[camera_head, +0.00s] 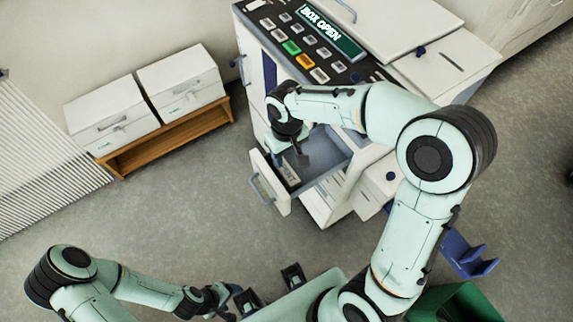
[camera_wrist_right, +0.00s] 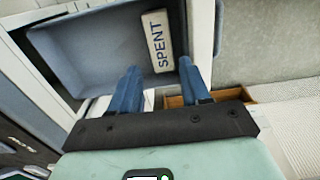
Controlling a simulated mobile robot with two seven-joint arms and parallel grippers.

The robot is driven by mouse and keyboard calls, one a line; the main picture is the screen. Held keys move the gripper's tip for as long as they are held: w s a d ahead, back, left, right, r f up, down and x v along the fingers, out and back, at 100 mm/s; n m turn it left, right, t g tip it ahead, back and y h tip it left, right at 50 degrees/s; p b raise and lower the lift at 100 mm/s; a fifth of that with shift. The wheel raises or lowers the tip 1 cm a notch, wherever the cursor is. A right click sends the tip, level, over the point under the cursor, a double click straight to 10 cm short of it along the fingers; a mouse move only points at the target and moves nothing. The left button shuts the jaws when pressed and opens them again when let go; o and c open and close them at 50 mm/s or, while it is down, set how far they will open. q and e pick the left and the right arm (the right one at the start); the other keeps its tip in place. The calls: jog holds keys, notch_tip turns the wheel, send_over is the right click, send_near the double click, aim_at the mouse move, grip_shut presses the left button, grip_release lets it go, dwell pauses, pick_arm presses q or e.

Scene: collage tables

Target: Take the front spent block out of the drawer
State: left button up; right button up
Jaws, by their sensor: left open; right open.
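The open drawer (camera_head: 322,185) juts from the front of the white machine, with a grey-blue inside. A pale block marked SPENT (camera_wrist_right: 157,40) lies in the drawer in the right wrist view; it shows small in the head view (camera_head: 290,174). I see only one block clearly; my arm hides part of the drawer. My right gripper (camera_head: 303,160) points down over the drawer. In the wrist view its blue fingers (camera_wrist_right: 160,85) are apart, with the block beyond the tips and between their lines, not gripped. My left gripper (camera_head: 236,297) is open and empty, low, away from the drawer.
The machine (camera_head: 250,75) has a keypad and a display (camera_head: 325,30) reading BOX OPEN. Two white boxes (camera_head: 110,112) stand on a wooden stand (camera_head: 170,140) at left. A blue bracket (camera_head: 465,255) and a green bin (camera_head: 460,305) are at lower right. The floor left of the drawer is clear.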

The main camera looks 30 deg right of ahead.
aim_at(287, 171)
notch_tip(287, 171, down, 9)
jog(key=shift+f+b, duration=0.1)
jog(key=shift+b, duration=0.3)
jog(key=c, duration=0.7)
